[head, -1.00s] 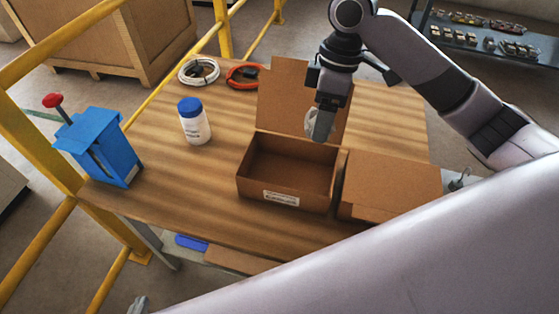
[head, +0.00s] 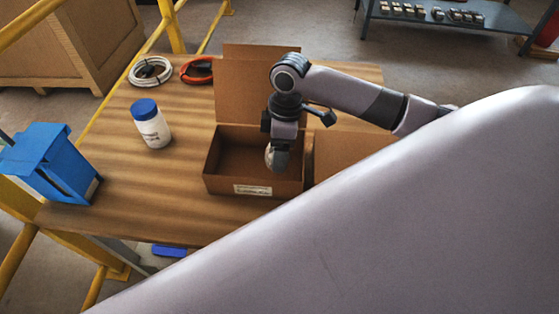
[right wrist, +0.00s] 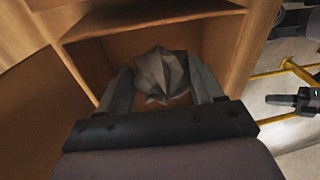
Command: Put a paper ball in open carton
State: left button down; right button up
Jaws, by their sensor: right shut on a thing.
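The open carton (head: 224,185) is a brown box on the wooden table with its lid raised at the back and a white label on its front. My right gripper (head: 277,160) is over the right part of the carton's opening, pointing down. It is shut on a crumpled grey-white paper ball (head: 269,156). In the right wrist view the paper ball (right wrist: 160,75) sits between the two fingers, with the carton's inside (right wrist: 215,45) beyond it. How far the ball is below the rim I cannot tell.
A closed brown carton (head: 335,150) stands right of the open one, partly behind my arm. A white bottle with blue cap (head: 151,125), a white cable coil (head: 150,71), an orange coil (head: 197,70) and a blue device (head: 50,165) are to the left.

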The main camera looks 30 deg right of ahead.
notch_tip(320, 180, down, 4)
jog(key=shift+r, duration=0.15)
jog(key=shift+f, duration=0.25)
jog(key=shift+f, duration=0.1)
jog(key=o, duration=1)
jog(key=r, duration=0.4)
jog(key=d+r, duration=0.1)
jog(key=r, duration=0.7)
jog(key=shift+w+d+r+p, duration=0.1)
jog(key=shift+w+d+p, duration=0.2)
jog(key=shift+d+p, duration=0.1)
